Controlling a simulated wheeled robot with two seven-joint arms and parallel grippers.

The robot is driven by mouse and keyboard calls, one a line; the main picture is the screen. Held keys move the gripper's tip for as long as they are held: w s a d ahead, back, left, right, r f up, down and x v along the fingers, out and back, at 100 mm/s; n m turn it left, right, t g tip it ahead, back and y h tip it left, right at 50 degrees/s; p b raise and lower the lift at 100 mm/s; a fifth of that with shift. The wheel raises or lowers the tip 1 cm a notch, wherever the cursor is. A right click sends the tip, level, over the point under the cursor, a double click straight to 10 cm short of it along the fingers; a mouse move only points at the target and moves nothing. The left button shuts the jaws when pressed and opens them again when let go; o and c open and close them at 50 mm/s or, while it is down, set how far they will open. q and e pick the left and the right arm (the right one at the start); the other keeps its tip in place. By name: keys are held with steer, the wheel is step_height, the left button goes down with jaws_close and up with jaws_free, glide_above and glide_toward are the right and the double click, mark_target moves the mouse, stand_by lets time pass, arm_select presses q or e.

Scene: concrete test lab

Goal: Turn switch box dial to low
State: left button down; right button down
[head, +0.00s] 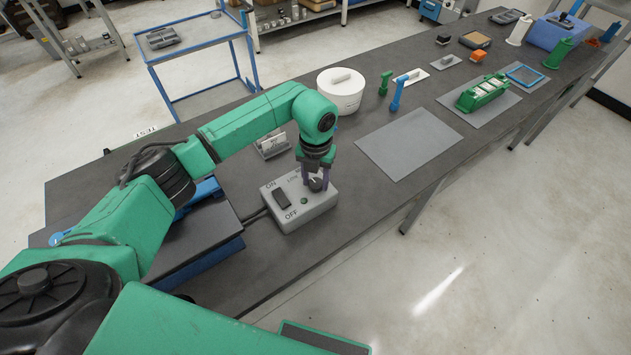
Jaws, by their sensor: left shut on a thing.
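A grey switch box (303,215) sits on the dark table. It has a dark rocker switch (281,199) between the words ON and OFF, a small green round part (304,201), and a dark dial (316,185) near its right side. The word LOW is partly visible by the dial. My left gripper (315,183) points down over the box with its purple fingers shut on the dial. The fingers hide part of the dial, so its exact setting is hard to read. My right gripper is not in view.
A white round tub (340,92) stands behind my left arm. A small grey holder (271,146) is just behind the box. A flat grey mat (408,142) lies clear to the right. Farther along are a blue-handled tool (397,92) and a green rack (482,92).

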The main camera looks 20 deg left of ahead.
arm_select(q)
steer(key=n+b, duration=0.1)
steer(key=n, duration=0.3)
steer(key=shift+w+n, duration=0.1)
steer(key=shift+n, duration=0.2)
steer(key=shift+r+n+b, duration=0.1)
steer(key=shift+n+b, duration=0.45)
steer(key=shift+n, duration=1.05)
steer(key=shift+c, duration=1.7)
jaws_free()
